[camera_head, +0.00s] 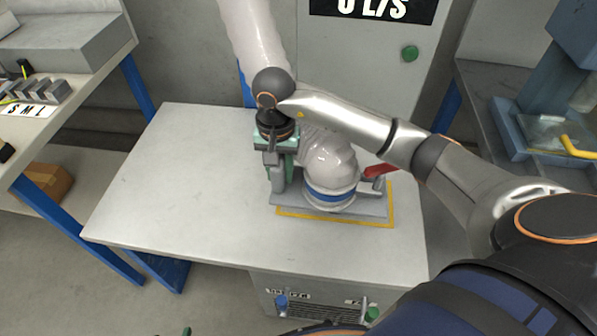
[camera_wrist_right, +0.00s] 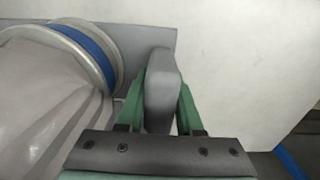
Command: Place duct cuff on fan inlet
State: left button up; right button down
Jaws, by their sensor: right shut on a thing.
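The duct cuff (camera_head: 331,196), a pale ring with a blue band, is at the lower end of a ribbed light-grey duct (camera_head: 328,158). It sits over a grey plate on the table; whether it touches the plate is unclear. The fan inlet cannot be made out under it. In the wrist view the cuff's blue band (camera_wrist_right: 88,50) is at upper left. My right gripper (camera_head: 278,181) points down just left of the cuff, its green fingers shut on a grey tab (camera_wrist_right: 161,88). The tab's link to the cuff is hidden. A green tip (camera_head: 187,331) at the bottom edge may be my left gripper.
A yellow outline (camera_head: 335,221) borders the grey plate (camera_head: 376,208). A red handle (camera_head: 380,170) is right of the cuff. The table (camera_head: 170,190) is bare to the left. A bench (camera_head: 50,120) stands at left, blue-grey equipment (camera_head: 540,115) at right.

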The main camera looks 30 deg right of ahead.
jog(key=d+f, duration=0.1)
jog(key=w+d+f, duration=0.1)
jog(key=d+f, duration=0.1)
jog(key=w+d+f, duration=0.1)
jog(key=f, duration=0.1)
jog(key=shift+d+f+b, duration=0.15)
jog(key=shift+b, duration=0.25)
jog(key=f, duration=0.3)
jog(key=shift+w+d+f+b, duration=0.15)
jog(key=shift+d+f+b, duration=0.05)
jog(key=shift+d+b, duration=0.1)
jog(key=shift+f, duration=0.25)
jog(key=shift+f, duration=0.1)
jog(key=c, duration=0.6)
grip_release()
jog(key=shift+o, duration=0.2)
